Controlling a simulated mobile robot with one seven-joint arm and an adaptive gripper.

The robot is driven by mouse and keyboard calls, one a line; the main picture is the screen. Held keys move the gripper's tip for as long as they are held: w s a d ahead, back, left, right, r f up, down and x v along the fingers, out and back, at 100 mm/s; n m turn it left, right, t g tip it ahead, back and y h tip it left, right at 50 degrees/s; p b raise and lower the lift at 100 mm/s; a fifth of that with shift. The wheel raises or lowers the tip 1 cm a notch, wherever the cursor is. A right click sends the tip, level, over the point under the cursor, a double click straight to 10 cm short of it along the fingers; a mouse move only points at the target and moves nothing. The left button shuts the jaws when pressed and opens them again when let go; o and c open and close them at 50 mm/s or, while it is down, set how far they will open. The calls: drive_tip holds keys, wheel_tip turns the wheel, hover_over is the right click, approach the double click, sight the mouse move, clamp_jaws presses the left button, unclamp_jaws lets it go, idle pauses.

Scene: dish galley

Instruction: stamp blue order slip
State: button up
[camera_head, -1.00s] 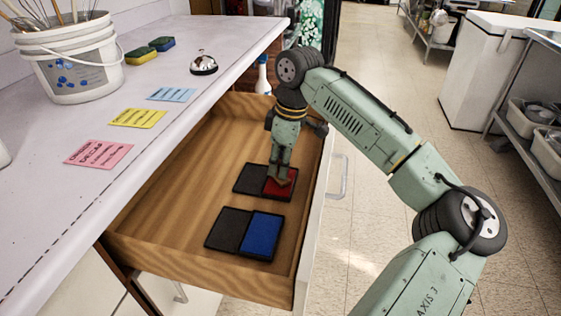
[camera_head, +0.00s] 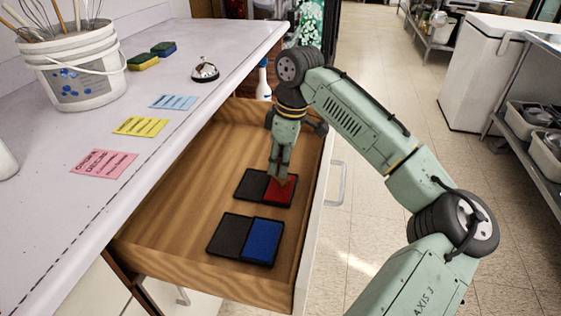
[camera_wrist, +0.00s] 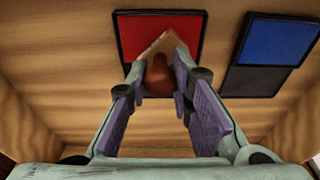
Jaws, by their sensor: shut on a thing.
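The blue order slip (camera_head: 173,102) lies flat on the counter, the farthest of three slips, beyond the yellow slip (camera_head: 141,125) and the pink slip (camera_head: 103,163). My gripper (camera_head: 280,170) points down into the open drawer, at the red ink pad (camera_head: 280,194). In the wrist view my gripper (camera_wrist: 161,84) is shut on a stamp (camera_wrist: 158,76) with a reddish-brown handle and a wooden base, which overlaps the red pad (camera_wrist: 133,36). I cannot tell whether the base touches the pad. The blue ink pad (camera_head: 262,242) lies nearer in the drawer. The stamp's underside is hidden.
The wooden drawer (camera_head: 170,225) is pulled out; its walls surround the pads. On the counter (camera_head: 60,220) stand a bell (camera_head: 205,72), sponges (camera_head: 163,49) and a white bucket of utensils (camera_head: 75,75).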

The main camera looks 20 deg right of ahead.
drive_tip(key=shift+r+p, duration=1.9)
drive_tip(key=shift+r, duration=0.4)
